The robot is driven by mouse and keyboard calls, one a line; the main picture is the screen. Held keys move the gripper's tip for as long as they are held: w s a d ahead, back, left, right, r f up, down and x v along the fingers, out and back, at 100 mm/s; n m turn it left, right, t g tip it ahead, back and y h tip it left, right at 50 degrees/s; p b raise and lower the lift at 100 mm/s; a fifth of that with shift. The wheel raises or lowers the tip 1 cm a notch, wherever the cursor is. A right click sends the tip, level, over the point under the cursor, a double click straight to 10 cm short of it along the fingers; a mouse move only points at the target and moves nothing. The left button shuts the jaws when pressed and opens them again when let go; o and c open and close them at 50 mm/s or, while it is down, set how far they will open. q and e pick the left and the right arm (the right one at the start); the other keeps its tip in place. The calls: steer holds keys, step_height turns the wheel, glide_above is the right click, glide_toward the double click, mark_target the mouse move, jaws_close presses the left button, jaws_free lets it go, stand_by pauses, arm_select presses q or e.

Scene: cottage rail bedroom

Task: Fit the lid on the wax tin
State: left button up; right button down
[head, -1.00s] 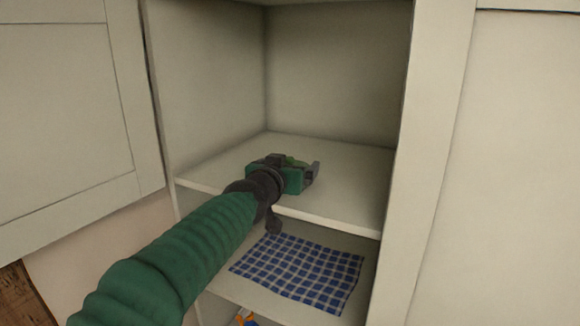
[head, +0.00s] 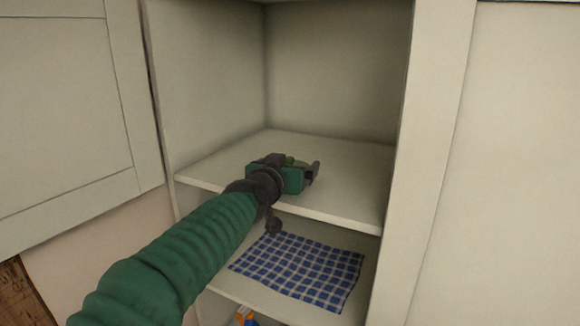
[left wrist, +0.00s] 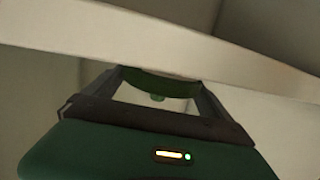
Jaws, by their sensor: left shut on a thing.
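My left gripper (head: 296,166) is at the upper shelf of the open cabinet, near its front part. It is shut on a round green piece that looks like the lid (head: 294,161). In the left wrist view the lid (left wrist: 160,84) shows as a dark green curved rim with a small green knob, between the two fingers of the left gripper (left wrist: 158,80). The gripper hides much of it in the head view. I cannot make out the wax tin in either view. My right gripper is not in view.
The upper shelf (head: 345,185) is bare around the gripper. A blue checked cloth (head: 300,268) lies on the shelf below, and a small orange and blue thing (head: 245,317) shows lower down. Cabinet side walls and a door panel (head: 65,110) bound the space.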

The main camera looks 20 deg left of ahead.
arm_select(q)
steer(key=o, duration=1)
steer(key=shift+c, duration=0.2)
steer(key=shift+s+r, duration=0.1)
steer(key=shift+s+r, duration=0.1)
steer(key=shift+s, duration=0.15)
steer(key=s+d+r+p, duration=0.1)
steer(key=s+r+p, duration=0.1)
steer(key=s+p, duration=1.4)
steer(key=shift+d+p, duration=0.35)
steer(key=shift+p, duration=0.55)
